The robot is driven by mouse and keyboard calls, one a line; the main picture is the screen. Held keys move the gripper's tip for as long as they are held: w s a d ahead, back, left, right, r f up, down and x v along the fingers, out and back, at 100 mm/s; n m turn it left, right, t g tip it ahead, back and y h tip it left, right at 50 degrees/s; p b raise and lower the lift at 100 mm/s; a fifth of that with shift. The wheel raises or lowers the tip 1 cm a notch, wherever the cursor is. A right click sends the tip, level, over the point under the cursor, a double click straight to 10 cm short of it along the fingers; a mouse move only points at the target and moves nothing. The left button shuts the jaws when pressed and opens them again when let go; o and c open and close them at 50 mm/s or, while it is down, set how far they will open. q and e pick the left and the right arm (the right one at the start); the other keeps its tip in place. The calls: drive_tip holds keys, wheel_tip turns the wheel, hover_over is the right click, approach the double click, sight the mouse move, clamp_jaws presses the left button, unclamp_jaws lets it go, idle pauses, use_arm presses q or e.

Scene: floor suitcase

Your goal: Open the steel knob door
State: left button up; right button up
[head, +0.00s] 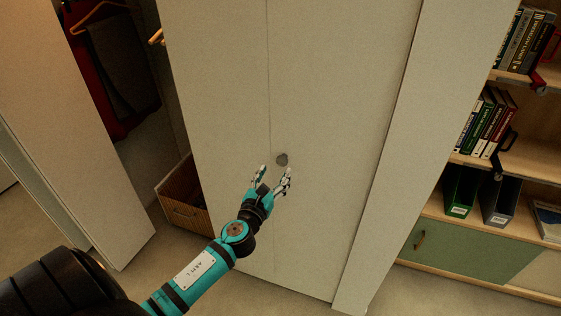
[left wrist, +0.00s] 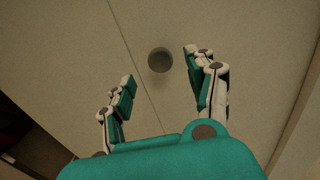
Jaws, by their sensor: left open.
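The steel knob (head: 282,159) is a small round grey knob on the pale wardrobe door (head: 335,110), just right of a thin vertical seam. In the left wrist view the knob (left wrist: 160,60) shows ahead of the fingers, nearer the right finger. My left gripper (head: 274,172) is open and empty, just below the knob in the head view. In the left wrist view its two fingers (left wrist: 158,68) are spread wide. I cannot tell whether they touch the door. My right gripper is not in view.
At the left, an opening holds hanging clothes (head: 120,70) and a wicker basket (head: 187,205). Another pale panel (head: 75,130) stands left of it. At the right is a bookshelf (head: 470,165) with books, binders and a green cabinet front (head: 450,250). Some floor shows at the bottom.

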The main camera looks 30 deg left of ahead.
sight(281, 163)
use_arm(q)
drive_tip(key=x, duration=0.5)
drive_tip(key=shift+w, duration=0.3)
clamp_jaws()
